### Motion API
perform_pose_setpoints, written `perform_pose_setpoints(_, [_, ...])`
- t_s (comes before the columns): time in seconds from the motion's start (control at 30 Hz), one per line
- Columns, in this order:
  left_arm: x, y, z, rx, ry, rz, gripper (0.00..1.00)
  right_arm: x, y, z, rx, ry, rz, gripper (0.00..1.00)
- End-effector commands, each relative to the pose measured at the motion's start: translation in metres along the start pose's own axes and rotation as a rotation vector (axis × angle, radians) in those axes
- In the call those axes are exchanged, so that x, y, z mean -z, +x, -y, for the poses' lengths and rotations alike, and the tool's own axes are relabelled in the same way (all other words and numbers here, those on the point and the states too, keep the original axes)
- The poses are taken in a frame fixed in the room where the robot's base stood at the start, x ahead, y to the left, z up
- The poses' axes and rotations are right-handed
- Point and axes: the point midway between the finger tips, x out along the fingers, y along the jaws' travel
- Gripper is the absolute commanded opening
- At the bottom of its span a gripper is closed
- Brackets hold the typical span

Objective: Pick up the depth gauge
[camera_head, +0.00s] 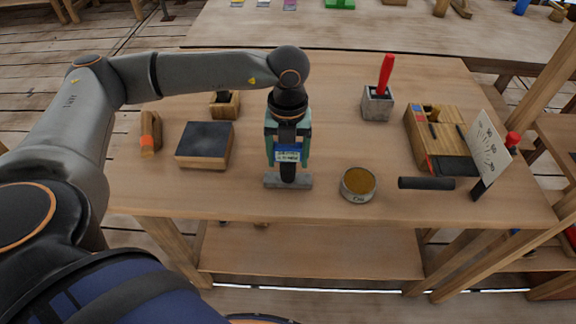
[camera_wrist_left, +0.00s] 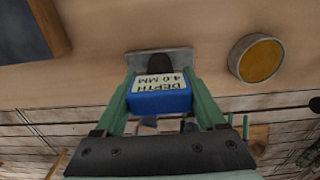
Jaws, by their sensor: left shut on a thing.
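The depth gauge has a blue block (camera_wrist_left: 160,97) with a white label reading "DEPTH 4.0 MM", and a dark rod below it; it also shows in the head view (camera_head: 291,153). My left gripper (camera_head: 288,150) points down with its green fingers on both sides of the blue block, shut on it. In the left wrist view the fingers (camera_wrist_left: 160,100) flank the block. The gauge's dark lower end meets a flat grey base (camera_head: 300,181) near the table's front edge. I cannot tell whether the gauge is clear of that base. My right gripper is not in view.
A round tin (camera_head: 358,185) stands just right of the grey base. A dark-topped block (camera_head: 204,144) lies to the left. A black cylinder (camera_head: 426,183), a wooden box (camera_head: 440,150), a white dial card (camera_head: 488,148) and a red-handled tool (camera_head: 385,75) are on the right.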

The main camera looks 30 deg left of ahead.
Motion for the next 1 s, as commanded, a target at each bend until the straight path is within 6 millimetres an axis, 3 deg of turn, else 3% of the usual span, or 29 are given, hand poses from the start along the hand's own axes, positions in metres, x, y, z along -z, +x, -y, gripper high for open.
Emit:
perform_pose_setpoints(0.17, [0.000,0.000,0.000,0.001,0.000,0.001,0.06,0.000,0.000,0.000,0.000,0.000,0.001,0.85])
perform_pose_setpoints(0.57, [-0.001,-0.009,0.001,0.004,0.000,0.003,0.06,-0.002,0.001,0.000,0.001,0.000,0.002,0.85])
perform_pose_setpoints(0.73, [-0.001,-0.033,0.001,0.005,0.001,0.005,0.06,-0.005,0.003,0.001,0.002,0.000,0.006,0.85])
perform_pose_setpoints(1.0, [0.035,-0.092,-0.036,0.005,0.001,0.007,0.06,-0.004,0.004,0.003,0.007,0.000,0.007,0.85])
